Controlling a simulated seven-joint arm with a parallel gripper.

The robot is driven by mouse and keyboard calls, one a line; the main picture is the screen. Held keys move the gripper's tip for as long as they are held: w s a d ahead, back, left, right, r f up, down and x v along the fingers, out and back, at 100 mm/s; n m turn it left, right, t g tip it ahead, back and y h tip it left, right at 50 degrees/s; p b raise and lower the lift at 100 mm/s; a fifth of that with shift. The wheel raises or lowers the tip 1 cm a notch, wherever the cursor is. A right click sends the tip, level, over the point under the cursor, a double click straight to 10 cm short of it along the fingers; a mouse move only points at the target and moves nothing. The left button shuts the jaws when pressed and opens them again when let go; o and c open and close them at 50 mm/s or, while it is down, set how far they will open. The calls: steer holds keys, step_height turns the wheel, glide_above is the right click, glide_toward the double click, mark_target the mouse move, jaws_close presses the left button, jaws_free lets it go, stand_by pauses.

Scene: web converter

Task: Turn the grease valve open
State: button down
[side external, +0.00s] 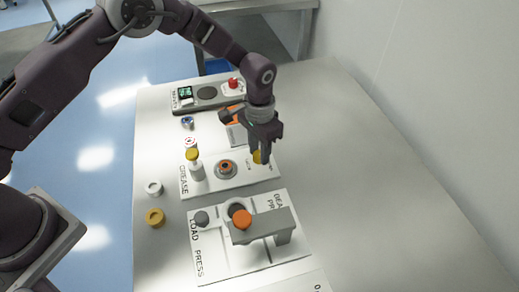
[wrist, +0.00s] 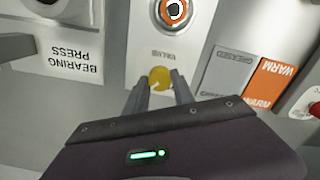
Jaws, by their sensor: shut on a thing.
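The grease valve is a yellow knob (side external: 257,156) at the right end of the white GREASE panel (side external: 186,183). In the wrist view the valve knob (wrist: 160,77) sits just below a small VALVE label. My gripper (side external: 264,160) points down over the valve in the side view and hides part of it. In the wrist view my gripper's fingers (wrist: 160,92) lie on either side of the knob, shut on it. A small pale mark shows on the knob, but its turned position is hard to tell.
A yellow-capped dispenser (side external: 194,160) and a round fixture with an orange ring (side external: 226,168) stand on the same panel. The bearing press (side external: 280,218) is in front. A panel with a red button (side external: 233,83) is behind. The table's right side (side external: 370,190) is clear.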

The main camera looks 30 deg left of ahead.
steer(key=c, duration=1.1)
jaws_free()
steer(key=shift+o, duration=0.2)
step_height(320, 180, up, 7)
steer(key=shift+r, duration=0.1)
steer(key=s+a+r+n+t, duration=0.1)
steer(key=s+a+r, duration=0.2)
steer(key=r, duration=0.4)
steer(key=s+a+r+t, duration=0.1)
steer(key=s+a+r, duration=0.3)
steer(key=r, duration=0.3)
steer(key=s+a+r+n+t, duration=0.1)
steer(key=s+a+r, duration=0.2)
steer(key=r, duration=0.4)
steer(key=s+a+r+n+t, duration=0.1)
steer(key=s+a, duration=0.2)
steer(key=s, duration=0.7)
steer(key=s+a+r+n+t, duration=0.1)
steer(key=s+a, duration=0.2)
steer(key=s, duration=0.7)
steer(key=shift+a+t, duration=0.2)
steer(key=shift+t, duration=0.1)
